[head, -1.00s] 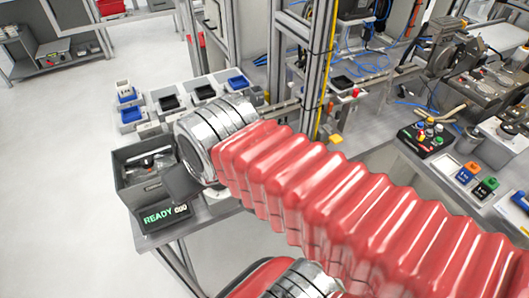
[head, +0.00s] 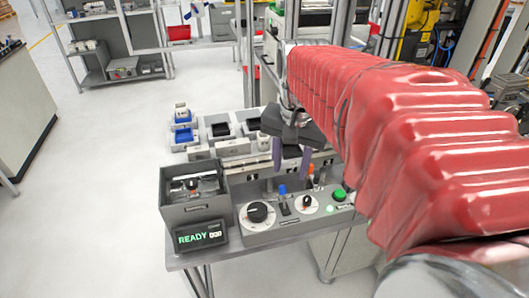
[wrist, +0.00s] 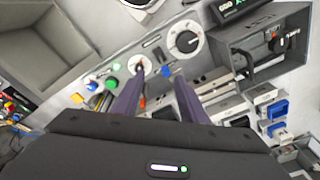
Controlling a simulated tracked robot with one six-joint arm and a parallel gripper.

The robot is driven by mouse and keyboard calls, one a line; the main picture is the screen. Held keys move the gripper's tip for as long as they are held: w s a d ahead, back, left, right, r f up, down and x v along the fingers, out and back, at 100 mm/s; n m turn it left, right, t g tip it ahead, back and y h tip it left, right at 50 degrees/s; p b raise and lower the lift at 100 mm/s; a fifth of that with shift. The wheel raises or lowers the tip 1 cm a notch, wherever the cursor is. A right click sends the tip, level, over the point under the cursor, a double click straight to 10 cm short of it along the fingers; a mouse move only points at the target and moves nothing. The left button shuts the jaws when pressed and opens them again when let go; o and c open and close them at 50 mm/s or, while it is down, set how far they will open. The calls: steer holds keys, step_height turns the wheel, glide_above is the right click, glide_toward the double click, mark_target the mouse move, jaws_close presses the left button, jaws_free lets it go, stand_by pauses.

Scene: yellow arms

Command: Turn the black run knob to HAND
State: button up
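The control panel (head: 290,226) on the bench carries a large black knob (head: 257,212) on a round white dial and a smaller black knob (head: 306,203) on another white dial. The dial lettering is too small to read, so I cannot tell which is the run knob or where it points. In the wrist view, the large knob (wrist: 187,41) is above and right of the fingertips. The smaller knob (wrist: 138,65) is by the left fingertip. My gripper (head: 291,172) is open and empty above the back of the panel; its purple fingers (wrist: 160,78) are apart.
A blue-capped lever (head: 282,189), an orange lever (head: 310,179) and a green button (head: 339,194) stand close by on the panel. A grey bin (head: 193,212) and a READY display (head: 201,237) are at its left. Small trays (head: 220,128) lie behind.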

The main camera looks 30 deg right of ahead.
mark_target(308, 198)
steer(key=d+m+g, duration=0.1)
steer(key=d+m, duration=0.2)
steer(key=d, duration=0.4)
steer(key=shift+s+f+m+y, duration=0.2)
steer(key=shift+f+m+y, duration=0.1)
steer(key=shift+m, duration=0.1)
step_height(308, 198, down, 14)
steer(key=shift+r, duration=0.15)
steer(key=shift+c, duration=0.6)
jaws_close()
steer(key=shift+d, duration=0.1)
